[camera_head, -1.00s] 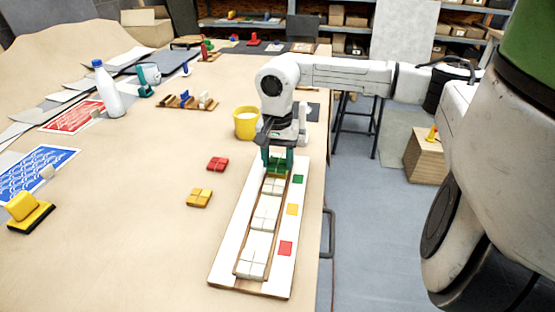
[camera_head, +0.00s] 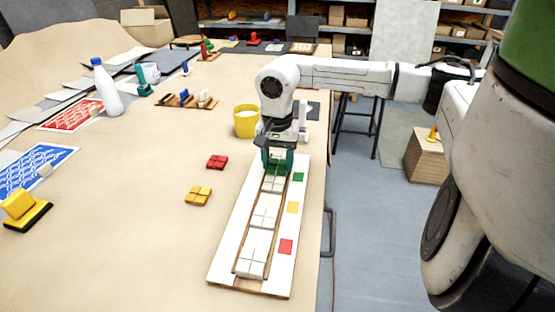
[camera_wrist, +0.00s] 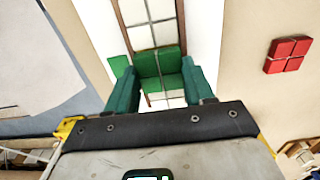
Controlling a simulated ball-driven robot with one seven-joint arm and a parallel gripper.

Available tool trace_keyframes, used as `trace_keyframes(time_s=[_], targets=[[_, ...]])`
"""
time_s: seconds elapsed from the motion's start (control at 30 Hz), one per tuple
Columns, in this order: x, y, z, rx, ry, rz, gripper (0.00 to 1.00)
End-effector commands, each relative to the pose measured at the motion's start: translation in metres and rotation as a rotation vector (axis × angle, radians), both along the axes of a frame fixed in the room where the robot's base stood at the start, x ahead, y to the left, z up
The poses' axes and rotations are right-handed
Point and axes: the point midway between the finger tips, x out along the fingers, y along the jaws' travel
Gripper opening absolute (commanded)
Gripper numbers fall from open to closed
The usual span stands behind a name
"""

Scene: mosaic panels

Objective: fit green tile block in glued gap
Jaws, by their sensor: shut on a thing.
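A long white panel (camera_head: 225,268) lies along the table's right edge, with a wooden-railed channel holding white tile blocks (camera_head: 252,262). Red, yellow (camera_head: 293,208) and green (camera_head: 299,177) squares mark its right side. My gripper (camera_head: 277,163) is over the channel's far part, its green fingers pointing down. It is shut on the green tile block (camera_wrist: 158,62), which lines up with the white tiles (camera_wrist: 152,22) in the wrist view. The fingers partly hide the block in the head view, and I cannot tell whether it is fully seated. Any glue is not visible.
A red tile block (camera_head: 217,162) and a yellow tile block (camera_head: 199,196) lie left of the panel. A yellow cup (camera_head: 246,122) stands close to my gripper's left. A white bottle (camera_head: 107,88) and a yellow stamp-like object (camera_head: 22,207) are farther left. The table's middle is clear.

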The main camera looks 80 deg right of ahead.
Motion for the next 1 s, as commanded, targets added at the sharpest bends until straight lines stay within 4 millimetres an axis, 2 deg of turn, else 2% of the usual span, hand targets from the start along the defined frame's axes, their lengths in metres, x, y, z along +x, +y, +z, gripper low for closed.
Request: trace_keyframes(time_s=[0.4, 0.43, 0.73, 1.0], targets=[[0.0, 0.0, -0.0105, 0.0, 0.0, 0.0, 0.2], [0.0, -0.0001, -0.0102, 0.0, 0.0, 0.0, 0.53], [0.0001, 0.0, -0.0093, 0.0, 0.0, 0.0, 0.82], [0.0, -0.0002, -0.0082, 0.0, 0.0, 0.0, 0.82]])
